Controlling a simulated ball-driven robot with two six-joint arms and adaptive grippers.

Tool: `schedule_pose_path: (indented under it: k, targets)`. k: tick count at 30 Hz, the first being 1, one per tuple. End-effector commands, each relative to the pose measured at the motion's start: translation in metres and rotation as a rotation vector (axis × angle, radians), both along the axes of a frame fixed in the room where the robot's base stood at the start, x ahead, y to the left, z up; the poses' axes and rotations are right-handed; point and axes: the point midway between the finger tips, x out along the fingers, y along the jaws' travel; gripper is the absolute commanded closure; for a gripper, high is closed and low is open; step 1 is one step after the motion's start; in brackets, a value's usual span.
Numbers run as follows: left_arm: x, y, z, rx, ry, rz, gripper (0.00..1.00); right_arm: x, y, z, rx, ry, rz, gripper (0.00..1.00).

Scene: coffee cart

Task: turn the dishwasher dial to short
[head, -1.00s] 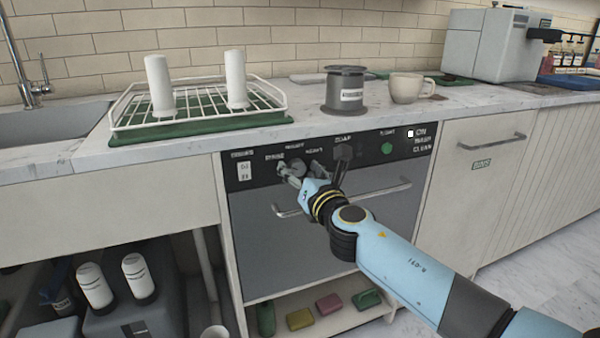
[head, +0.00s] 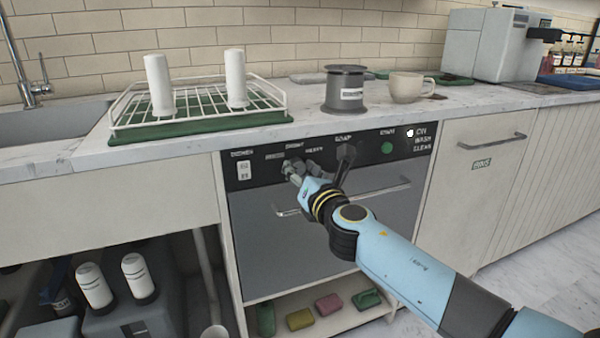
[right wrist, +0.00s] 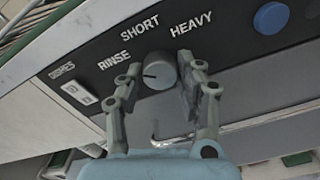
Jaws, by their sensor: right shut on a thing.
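The dishwasher (head: 300,245) stands under the counter with a black control panel. Its grey round dial (right wrist: 160,72) is in the right wrist view, below the words RINSE, SHORT and HEAVY. The dark pointer line on the dial points left, toward RINSE rather than SHORT. My right gripper (right wrist: 158,78) is shut on the dial, one finger on each side. In the head view the right gripper (head: 297,174) is at the panel and partly hides the dial. My left gripper is not in view.
The dishwasher handle (head: 375,191) runs just below the panel. A dish rack (head: 200,112), a grey canister (head: 345,92) and a mug (head: 406,88) stand on the counter above.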

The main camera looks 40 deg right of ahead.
Motion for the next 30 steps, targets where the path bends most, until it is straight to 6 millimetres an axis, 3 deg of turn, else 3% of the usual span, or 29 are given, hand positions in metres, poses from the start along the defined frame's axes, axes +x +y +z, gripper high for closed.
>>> schedule_pose_path:
  k: [30]
  targets:
    - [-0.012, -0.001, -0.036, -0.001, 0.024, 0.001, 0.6, 0.0, 0.0, -0.002, 0.811, -0.193, -0.002, 0.96]
